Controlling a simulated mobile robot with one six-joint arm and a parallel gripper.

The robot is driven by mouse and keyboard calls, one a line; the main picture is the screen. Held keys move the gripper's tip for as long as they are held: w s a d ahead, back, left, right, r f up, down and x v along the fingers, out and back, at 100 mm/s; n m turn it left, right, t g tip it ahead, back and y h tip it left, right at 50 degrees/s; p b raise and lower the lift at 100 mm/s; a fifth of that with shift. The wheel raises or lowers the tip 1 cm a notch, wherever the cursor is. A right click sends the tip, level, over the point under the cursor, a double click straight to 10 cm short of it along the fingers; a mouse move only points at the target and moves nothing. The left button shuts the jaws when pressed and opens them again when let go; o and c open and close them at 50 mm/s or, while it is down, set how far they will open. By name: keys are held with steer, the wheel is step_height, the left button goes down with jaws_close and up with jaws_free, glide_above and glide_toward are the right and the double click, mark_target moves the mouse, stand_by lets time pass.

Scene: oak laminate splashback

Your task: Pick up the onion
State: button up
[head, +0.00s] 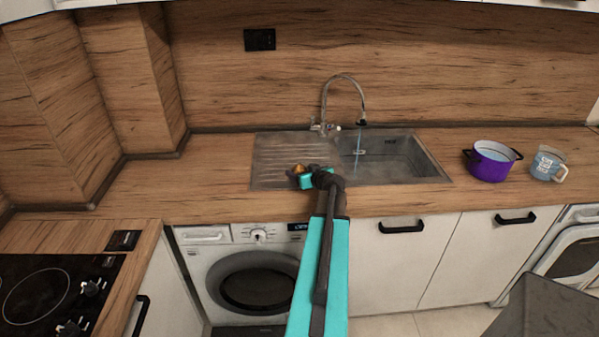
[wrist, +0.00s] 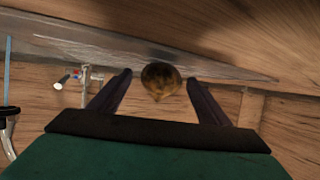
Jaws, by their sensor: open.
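The onion (wrist: 160,80) is small, round and brown. In the wrist view it lies between the two fingertips of my gripper (wrist: 159,77), with a gap to each finger. In the head view the onion (head: 299,168) shows as a brown-orange spot on the sink's ribbed drainboard, partly hidden by my gripper (head: 297,176). My gripper is open and low over the drainboard. Whether a finger touches the onion cannot be told.
A purple pot (head: 489,167) and a light blue mug (head: 546,166) stand further right on the counter. A cooktop (head: 45,300) is at the lower left. The counter left of the drainboard is clear.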

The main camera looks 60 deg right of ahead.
steer(key=shift+c, duration=0.5)
steer(key=c, duration=1.1)
steer(key=shift+r+p, duration=0.25)
steer(key=shift+p, duration=0.05)
